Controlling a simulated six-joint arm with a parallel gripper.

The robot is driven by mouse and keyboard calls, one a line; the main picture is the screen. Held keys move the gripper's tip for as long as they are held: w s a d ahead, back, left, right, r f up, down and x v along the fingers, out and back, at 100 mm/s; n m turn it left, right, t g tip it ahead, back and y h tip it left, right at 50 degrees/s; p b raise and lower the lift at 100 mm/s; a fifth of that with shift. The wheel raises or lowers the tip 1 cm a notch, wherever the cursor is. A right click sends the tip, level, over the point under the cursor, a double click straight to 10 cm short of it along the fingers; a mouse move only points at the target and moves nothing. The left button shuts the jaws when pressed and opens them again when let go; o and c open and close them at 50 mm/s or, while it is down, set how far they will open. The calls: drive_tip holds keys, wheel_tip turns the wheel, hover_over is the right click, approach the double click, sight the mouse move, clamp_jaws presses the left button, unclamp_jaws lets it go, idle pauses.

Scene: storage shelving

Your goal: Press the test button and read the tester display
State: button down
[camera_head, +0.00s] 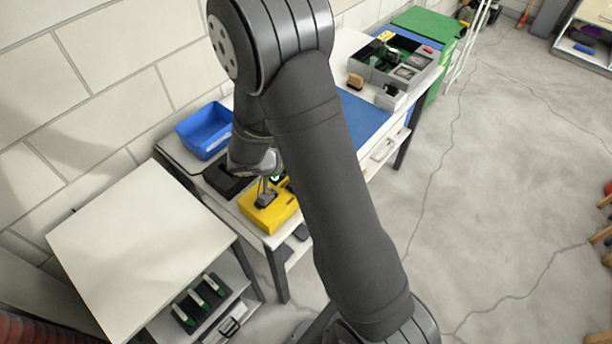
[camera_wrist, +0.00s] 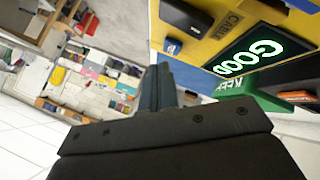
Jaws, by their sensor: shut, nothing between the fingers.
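The yellow tester (camera_head: 257,216) lies on the near end of the white workbench, partly hidden behind my arm. In the wrist view the yellow tester body (camera_wrist: 207,48) fills the upper right. Its black display (camera_wrist: 232,71) shows the word GOOD in bright green letters. A black block (camera_wrist: 186,17) and a small dark piece (camera_wrist: 173,47) sit on its face; I cannot tell which is the test button. My gripper (camera_wrist: 166,75) is shut and empty beside the tester. In the head view my gripper (camera_head: 265,188) is over the tester; contact cannot be told.
A green piece (camera_wrist: 245,106) with light lettering is by the display. A black box (camera_head: 222,182) stands left of the tester, and a blue bin (camera_head: 200,133) behind it. A grey divided tray (camera_head: 405,84) and blue mat (camera_head: 366,120) lie farther along. A white-topped cabinet (camera_head: 125,250) is at left.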

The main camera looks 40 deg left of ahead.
drive_tip(key=shift+r, duration=2.5)
drive_tip(key=shift+f, duration=0.1)
drive_tip(key=shift+r, duration=2.05)
drive_tip(key=shift+f, duration=0.1)
